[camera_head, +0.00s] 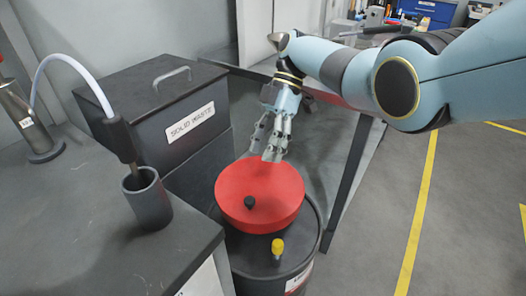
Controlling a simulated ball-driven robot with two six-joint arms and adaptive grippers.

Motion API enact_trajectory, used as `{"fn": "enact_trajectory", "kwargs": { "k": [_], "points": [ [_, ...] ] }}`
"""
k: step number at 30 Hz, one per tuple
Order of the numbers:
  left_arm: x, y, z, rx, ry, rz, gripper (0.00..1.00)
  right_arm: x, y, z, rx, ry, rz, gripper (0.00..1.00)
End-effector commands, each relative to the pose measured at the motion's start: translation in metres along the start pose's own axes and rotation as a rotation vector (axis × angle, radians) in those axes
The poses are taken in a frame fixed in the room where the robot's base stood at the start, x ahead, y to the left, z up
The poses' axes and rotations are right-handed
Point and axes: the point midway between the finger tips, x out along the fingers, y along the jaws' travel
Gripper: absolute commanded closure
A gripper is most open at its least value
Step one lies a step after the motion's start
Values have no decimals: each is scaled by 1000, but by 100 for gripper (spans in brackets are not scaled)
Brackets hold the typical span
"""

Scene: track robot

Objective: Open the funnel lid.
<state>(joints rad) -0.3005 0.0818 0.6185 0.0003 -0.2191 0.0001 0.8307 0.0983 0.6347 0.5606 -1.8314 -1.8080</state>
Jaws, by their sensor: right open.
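The red funnel lid (258,190) is a round disc on top of a dark drum (306,240). It looks closed, with a small black knob (249,202) on its near part. My right gripper (268,152) is above the far edge of the lid, its fingers pointing down. It is open with nothing between the fingers. Whether the fingertips touch the lid's far rim I cannot tell. My left gripper is not in view.
A yellow cap (277,247) stands on the drum top in front of the lid. A grey bench (90,235) with a cup (146,198) and hose is at left. A dark solid waste bin (165,110) stands behind. Open floor lies at right.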

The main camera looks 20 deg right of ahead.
Motion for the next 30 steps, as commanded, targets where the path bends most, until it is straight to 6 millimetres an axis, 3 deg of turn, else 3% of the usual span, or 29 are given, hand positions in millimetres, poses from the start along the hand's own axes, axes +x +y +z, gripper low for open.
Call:
{"fn": "enact_trajectory", "kwargs": {
  "k": [6,13,18,30],
  "points": [
    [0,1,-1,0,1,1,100,-50,1,0,0,-1,4,52],
    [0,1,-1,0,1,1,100,-92,1,0,1,0,2,52],
    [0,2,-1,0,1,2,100,-103,0,0,0,1,0,52],
    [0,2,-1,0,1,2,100,-104,0,0,0,0,0,52]
  ]
}}
